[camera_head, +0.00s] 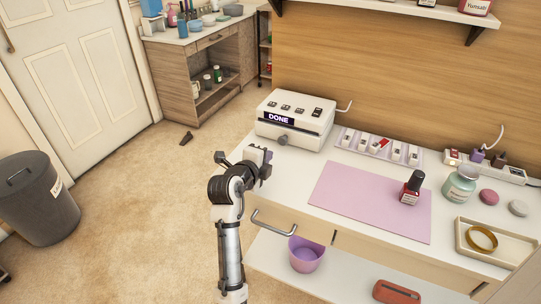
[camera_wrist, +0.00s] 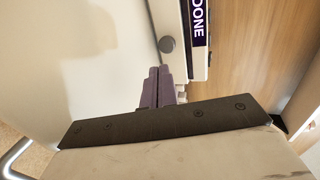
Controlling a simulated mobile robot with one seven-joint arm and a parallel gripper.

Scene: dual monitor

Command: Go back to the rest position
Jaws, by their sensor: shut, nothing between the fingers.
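My gripper (camera_head: 266,162) is raised at the left end of the white desk (camera_head: 440,225), in front of a white machine (camera_head: 296,115) whose screen reads DONE. In the wrist view the two purple-grey fingers of my gripper (camera_wrist: 157,88) are together with nothing between them. The machine (camera_wrist: 187,25) shows there beyond the fingertips, with its round knob and part of the screen. I cannot tell from the wrist view how far the fingertips are from it.
A pink mat (camera_head: 365,200) carries a dark red bottle (camera_head: 412,188). A jar (camera_head: 459,186), a tray with a yellow ring (camera_head: 482,239) and a power strip (camera_head: 485,167) are at the right. A purple cup (camera_head: 305,254) sits below. Open floor (camera_head: 150,220) lies left of my arm.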

